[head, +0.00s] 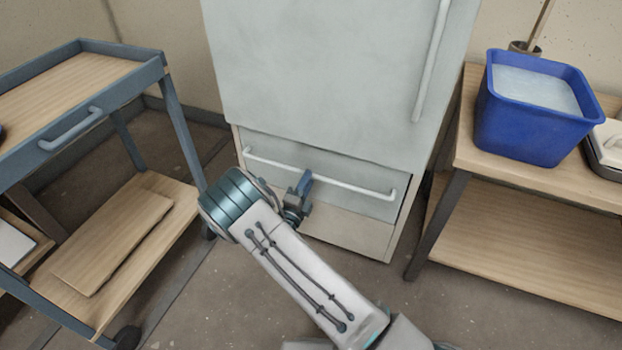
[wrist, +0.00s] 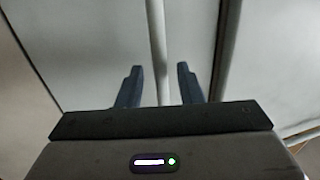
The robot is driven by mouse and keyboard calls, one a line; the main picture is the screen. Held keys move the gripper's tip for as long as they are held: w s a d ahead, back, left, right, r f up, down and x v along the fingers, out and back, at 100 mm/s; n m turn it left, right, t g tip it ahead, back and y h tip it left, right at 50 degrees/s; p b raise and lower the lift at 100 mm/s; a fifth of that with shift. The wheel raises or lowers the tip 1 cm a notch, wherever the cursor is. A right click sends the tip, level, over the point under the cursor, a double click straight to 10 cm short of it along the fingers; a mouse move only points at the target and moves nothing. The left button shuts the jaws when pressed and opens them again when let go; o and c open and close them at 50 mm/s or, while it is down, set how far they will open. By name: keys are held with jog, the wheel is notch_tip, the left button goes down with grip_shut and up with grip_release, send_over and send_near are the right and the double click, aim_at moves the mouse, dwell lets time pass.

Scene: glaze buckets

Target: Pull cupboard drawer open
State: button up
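The pale grey-green cupboard (head: 330,70) stands in the middle of the head view. Its drawer (head: 375,205) is below the tall door and has a long pale bar handle (head: 345,183). The drawer front looks roughly flush with the cupboard; a small gap cannot be ruled out. My gripper (head: 303,192) is at the middle of this handle. In the wrist view my gripper (wrist: 160,84) is open, and the bar handle (wrist: 157,45) runs between its two dark fingers, with space visible on both sides. My arm partly hides the drawer's left part.
A blue-framed trolley (head: 100,75) stands at the left. A wooden bench (head: 470,140) at the right holds a blue bucket (head: 530,135) of pale liquid. The cupboard door has an upright handle (head: 432,60). Bare floor (head: 440,310) lies in front of the cupboard.

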jog(key=shift+x, duration=1.5)
jog(key=shift+c, duration=0.3)
